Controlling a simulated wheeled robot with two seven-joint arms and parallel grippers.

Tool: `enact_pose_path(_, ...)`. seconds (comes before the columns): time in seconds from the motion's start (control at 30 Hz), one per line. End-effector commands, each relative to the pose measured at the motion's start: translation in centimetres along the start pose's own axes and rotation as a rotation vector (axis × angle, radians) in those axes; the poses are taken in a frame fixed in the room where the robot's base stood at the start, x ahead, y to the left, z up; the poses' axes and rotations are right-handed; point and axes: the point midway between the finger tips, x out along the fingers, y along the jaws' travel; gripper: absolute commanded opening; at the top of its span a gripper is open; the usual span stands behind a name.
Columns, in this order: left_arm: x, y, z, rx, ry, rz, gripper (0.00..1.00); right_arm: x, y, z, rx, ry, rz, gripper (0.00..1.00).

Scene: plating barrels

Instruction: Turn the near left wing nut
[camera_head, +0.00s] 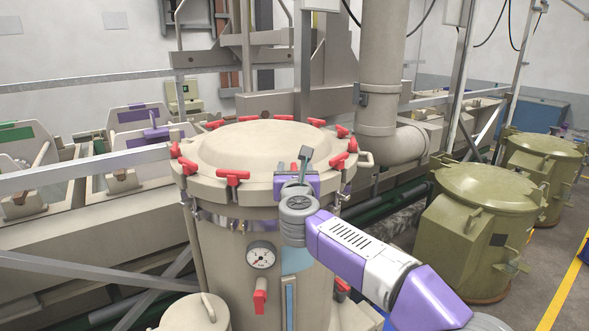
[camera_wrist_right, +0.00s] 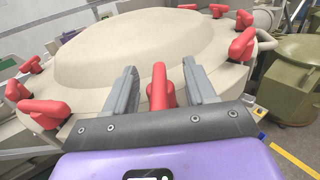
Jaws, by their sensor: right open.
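Red wing nuts ring the rim of the round beige lid (camera_head: 265,140) on the vessel. One red wing nut (camera_wrist_right: 160,88) at the near rim stands between the two grey fingers of my right gripper (camera_wrist_right: 160,75). The fingers are open, with a gap visible on each side of it. In the head view my right gripper (camera_head: 300,163) is over the near rim and largely hides that nut. Another red wing nut (camera_head: 233,177) sits to its left on the near rim and also shows at left in the wrist view (camera_wrist_right: 45,112). My left gripper is not in view.
A pressure gauge (camera_head: 261,255) and a red-handled valve (camera_head: 260,296) are on the vessel's front below the rim. A large pipe (camera_head: 380,80) rises behind. Olive-green barrels (camera_head: 478,220) stand at right. A metal rail (camera_head: 90,170) crosses at left.

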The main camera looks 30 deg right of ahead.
Motion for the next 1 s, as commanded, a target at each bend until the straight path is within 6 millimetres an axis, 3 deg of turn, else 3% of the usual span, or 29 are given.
enact_pose_path(0.2,0.02,-0.01,0.01,0.0,0.0,0.0,0.0,0.05,0.03,-0.1,-0.001,0.001,0.001,0.55)
enact_pose_path(0.53,0.02,0.0,0.01,0.0,0.0,0.0,0.0,0.02,0.03,-0.07,-0.002,0.001,0.001,0.05)
enact_pose_path(1.0,0.3,-0.11,0.0,0.0,0.0,0.0,0.0,-0.01,0.3,-0.07,-0.001,-0.001,-0.114,0.04)
